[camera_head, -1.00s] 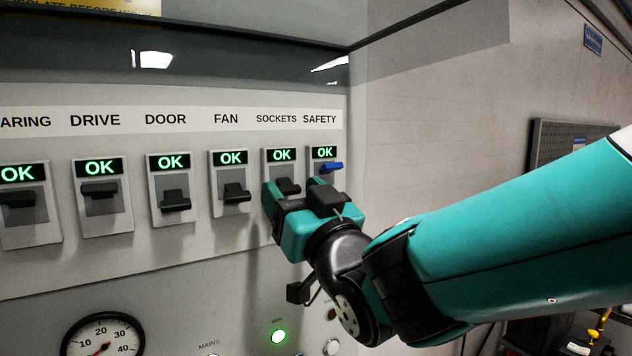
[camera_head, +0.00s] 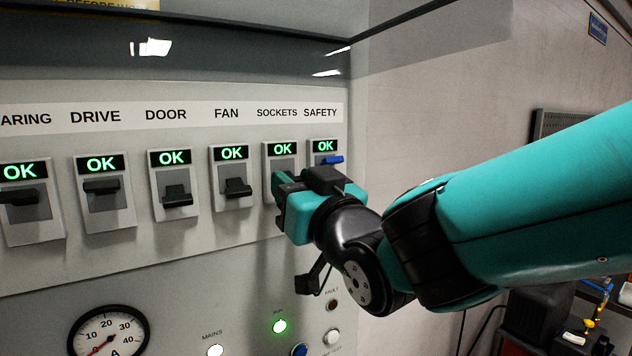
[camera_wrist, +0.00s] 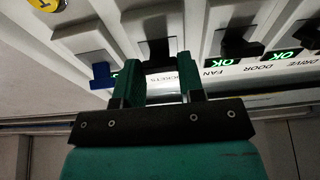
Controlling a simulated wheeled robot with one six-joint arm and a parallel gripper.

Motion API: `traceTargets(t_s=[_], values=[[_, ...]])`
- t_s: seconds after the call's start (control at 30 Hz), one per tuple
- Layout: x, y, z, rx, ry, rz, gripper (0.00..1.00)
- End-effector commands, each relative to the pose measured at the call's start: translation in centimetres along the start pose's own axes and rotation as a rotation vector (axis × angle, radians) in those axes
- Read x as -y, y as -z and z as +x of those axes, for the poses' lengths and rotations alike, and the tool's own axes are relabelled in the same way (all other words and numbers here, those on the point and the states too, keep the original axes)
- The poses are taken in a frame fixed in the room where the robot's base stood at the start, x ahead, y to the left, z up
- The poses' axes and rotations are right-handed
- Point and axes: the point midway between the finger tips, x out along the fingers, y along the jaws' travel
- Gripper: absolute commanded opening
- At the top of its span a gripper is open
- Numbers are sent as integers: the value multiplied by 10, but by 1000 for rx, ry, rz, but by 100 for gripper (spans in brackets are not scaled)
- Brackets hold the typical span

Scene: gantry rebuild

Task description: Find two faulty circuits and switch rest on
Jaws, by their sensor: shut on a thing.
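The panel (camera_head: 120,250) carries a row of breakers. My gripper (camera_wrist: 158,68) is at the SOCKETS breaker (camera_head: 280,163), its two fingers on either side of the dark SOCKETS switch (camera_wrist: 158,50). In the head view my gripper hides that switch. The SAFETY switch (camera_head: 333,160) is blue and sits high. All six displays visible in the head view read OK in green.
Below the row are a dial gauge (camera_head: 108,335), a white MAINS lamp (camera_head: 214,351), a lit green RUN lamp (camera_head: 279,326) and a dark FAULT lamp (camera_head: 332,304). The panel's right edge meets a light wall (camera_head: 430,130). A cluttered trolley stands lower right.

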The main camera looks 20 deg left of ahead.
Motion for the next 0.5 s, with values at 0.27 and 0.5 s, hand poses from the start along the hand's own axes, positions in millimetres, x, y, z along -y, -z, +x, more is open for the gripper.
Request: traceTargets(t_s=[0.27,0.5], values=[[0,18,3,236,-1,-1,12],[0,26,6,440,0,0,12]])
